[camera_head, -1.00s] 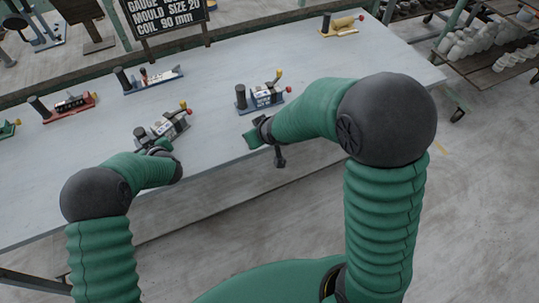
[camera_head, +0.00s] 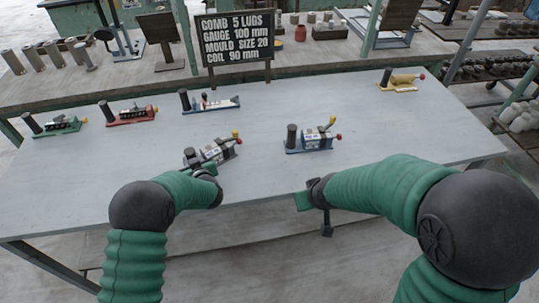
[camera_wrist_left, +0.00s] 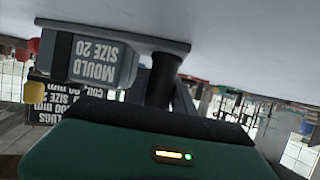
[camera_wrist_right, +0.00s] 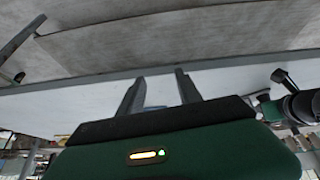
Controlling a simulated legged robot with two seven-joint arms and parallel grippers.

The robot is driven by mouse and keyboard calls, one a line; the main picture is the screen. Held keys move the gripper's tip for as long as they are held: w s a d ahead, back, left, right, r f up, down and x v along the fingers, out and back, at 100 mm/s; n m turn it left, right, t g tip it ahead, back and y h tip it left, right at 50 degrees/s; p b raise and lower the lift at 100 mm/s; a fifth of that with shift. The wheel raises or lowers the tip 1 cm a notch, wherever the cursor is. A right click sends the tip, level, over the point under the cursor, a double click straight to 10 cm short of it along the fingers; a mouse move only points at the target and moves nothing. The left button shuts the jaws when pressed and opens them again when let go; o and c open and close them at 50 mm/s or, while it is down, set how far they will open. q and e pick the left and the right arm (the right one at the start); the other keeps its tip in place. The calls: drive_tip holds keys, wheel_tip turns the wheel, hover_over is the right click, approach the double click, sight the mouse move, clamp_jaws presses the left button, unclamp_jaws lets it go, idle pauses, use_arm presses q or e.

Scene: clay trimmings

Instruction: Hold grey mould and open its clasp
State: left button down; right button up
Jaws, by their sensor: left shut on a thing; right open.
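The grey mould (camera_head: 217,151) stands on the table near its front edge, with a black upright post, a yellow knob and a red knob. In the left wrist view its body (camera_wrist_left: 92,62) shows upside down, lettered "MOULD SIZE 20", and the black post (camera_wrist_left: 163,80) is beside it. I cannot tell the clasp's state. My right gripper (camera_head: 303,199) is open and empty by the table's front edge; its two fingers show apart in the right wrist view (camera_wrist_right: 158,92).
A blue-based mould (camera_head: 311,142) stands right of the grey one. Blue (camera_head: 210,103), red (camera_head: 130,115) and green (camera_head: 57,126) ones stand farther back, a yellow one (camera_head: 401,82) at back right. A black sign (camera_head: 235,38) stands behind.

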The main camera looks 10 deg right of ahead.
sight(234, 130)
drive_tip(key=w+a+t, duration=0.1)
drive_tip(key=w, duration=0.3)
drive_tip(key=w+a+f+n+t+y, duration=0.1)
drive_tip(key=w+a, duration=0.1)
drive_tip(key=w, duration=0.2)
drive_tip(key=w+a+n+t+y, duration=0.1)
drive_tip(key=w+a+t, duration=0.1)
drive_tip(key=w, duration=0.2)
drive_tip(key=shift+w+f, duration=0.2)
drive_tip(key=shift+w, duration=0.2)
drive_tip(key=w+a+t+y, duration=0.1)
drive_tip(key=w, duration=0.1)
drive_tip(key=w+a+n+t+y, duration=0.1)
drive_tip(key=w+a, duration=0.1)
drive_tip(key=w+a+t+y, duration=0.1)
drive_tip(key=w+a, duration=0.1)
drive_tip(key=w, duration=0.1)
drive_tip(key=shift+r+n, duration=0.1)
drive_tip(key=shift+n, duration=0.2)
drive_tip(key=w+a+t+y, duration=0.1)
drive_tip(key=w+a+r+t, duration=0.1)
drive_tip(key=t, duration=0.1)
drive_tip(key=shift+w+a+y, duration=0.2)
drive_tip(key=shift+a+y, duration=0.05)
drive_tip(key=shift+y, duration=0.15)
drive_tip(key=shift+w+a+r+t+y, duration=0.3)
drive_tip(key=shift+t+y, duration=0.1)
drive_tip(key=x, duration=1.1)
drive_tip(key=shift+w+a, duration=0.1)
drive_tip(key=shift+w, duration=0.2)
